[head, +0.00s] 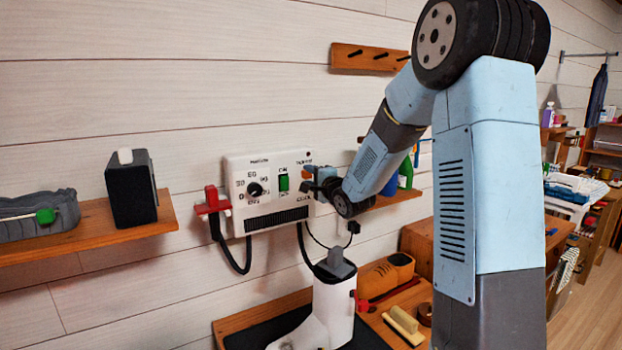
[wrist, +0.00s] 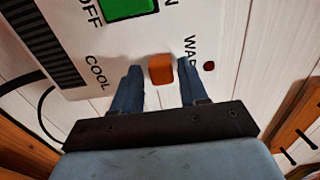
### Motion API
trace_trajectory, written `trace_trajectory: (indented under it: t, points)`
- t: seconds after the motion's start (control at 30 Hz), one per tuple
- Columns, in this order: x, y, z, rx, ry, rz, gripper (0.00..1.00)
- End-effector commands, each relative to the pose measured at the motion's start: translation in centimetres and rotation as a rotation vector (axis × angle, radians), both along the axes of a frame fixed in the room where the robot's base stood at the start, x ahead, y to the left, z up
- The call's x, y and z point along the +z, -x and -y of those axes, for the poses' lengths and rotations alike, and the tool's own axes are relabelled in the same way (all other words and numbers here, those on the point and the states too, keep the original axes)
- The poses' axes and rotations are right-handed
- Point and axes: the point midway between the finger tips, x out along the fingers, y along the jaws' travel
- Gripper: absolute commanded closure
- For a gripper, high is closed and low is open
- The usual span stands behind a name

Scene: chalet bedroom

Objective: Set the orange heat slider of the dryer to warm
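The dryer (head: 240,224) is a white wall box with a dial, a green switch and a dark vent. Its orange heat slider (wrist: 162,69) shows in the wrist view between the COOL and WARM labels, closer to WARM. My gripper (wrist: 168,78) is open at the panel, one finger on each side of the slider. A gap shows on both sides. In the head view my gripper (head: 318,184) partly hides the box's right edge.
A red holder (head: 212,204) with a black hose is at the dryer's left side. A shelf (head: 100,230) with a dark box (head: 131,190) is further left. Below stand a white boot (head: 332,308) and an orange item (head: 385,273). Bottles stand right of my gripper.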

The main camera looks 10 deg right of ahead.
Motion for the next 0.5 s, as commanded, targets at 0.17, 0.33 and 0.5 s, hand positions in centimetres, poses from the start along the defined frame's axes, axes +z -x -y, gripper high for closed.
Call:
trace_trajectory:
  t: [0.17,0.33,0.5]
  points:
    - [0.0,0.02,0.02,0.0,0.0,0.0,0.75]
    - [0.0,0.02,0.02,0.0,0.0,0.0,0.91]
    - [0.0,0.02,0.02,0.0,0.0,0.0,1.0]
